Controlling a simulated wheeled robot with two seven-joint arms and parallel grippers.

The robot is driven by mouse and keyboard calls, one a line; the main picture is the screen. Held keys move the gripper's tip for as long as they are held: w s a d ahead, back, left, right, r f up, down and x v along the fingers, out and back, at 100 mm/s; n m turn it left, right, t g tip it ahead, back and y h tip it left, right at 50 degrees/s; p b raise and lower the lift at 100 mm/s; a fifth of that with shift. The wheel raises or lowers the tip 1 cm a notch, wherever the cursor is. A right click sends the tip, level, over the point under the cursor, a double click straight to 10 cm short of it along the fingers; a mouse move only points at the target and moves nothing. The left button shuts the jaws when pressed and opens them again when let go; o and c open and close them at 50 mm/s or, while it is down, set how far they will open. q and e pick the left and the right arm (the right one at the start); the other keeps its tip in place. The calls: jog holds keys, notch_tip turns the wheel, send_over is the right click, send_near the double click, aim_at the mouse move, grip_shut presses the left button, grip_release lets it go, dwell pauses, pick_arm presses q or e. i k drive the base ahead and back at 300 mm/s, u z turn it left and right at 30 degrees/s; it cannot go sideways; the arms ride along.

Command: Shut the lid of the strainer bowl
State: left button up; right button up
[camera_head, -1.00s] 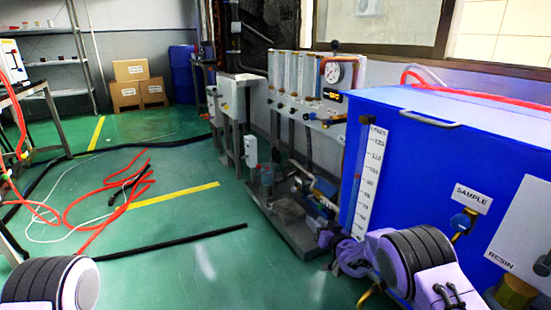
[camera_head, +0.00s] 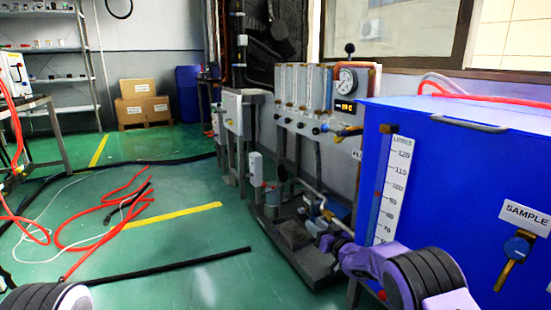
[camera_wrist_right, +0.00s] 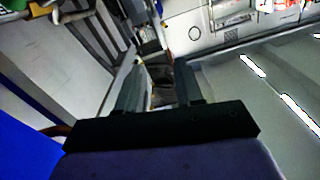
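In the head view, a small cup-like vessel (camera_head: 271,197) stands on the low skid left of the blue tank and looks like the strainer bowl. A dark round piece (camera_head: 282,173) stands up just above it and may be its raised lid; it is too small to be sure. My right gripper (camera_head: 324,238) reaches over the skid's near right part, right of the vessel and apart from it. In the right wrist view, its two grey fingers (camera_wrist_right: 161,72) are apart, with no clear object held between them. Only a link of my left arm shows; its gripper is out of view.
The big blue tank (camera_head: 455,180) fills the right side, close to my right arm. A gauge panel (camera_head: 305,90) stands behind the skid (camera_head: 300,258). Red hose (camera_head: 85,240) and a black pipe (camera_head: 170,268) lie on the green floor.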

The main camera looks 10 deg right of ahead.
aim_at(282, 173)
jog(key=z, duration=0.05)
jog(key=i, duration=1.95)
jog(key=u, duration=0.1)
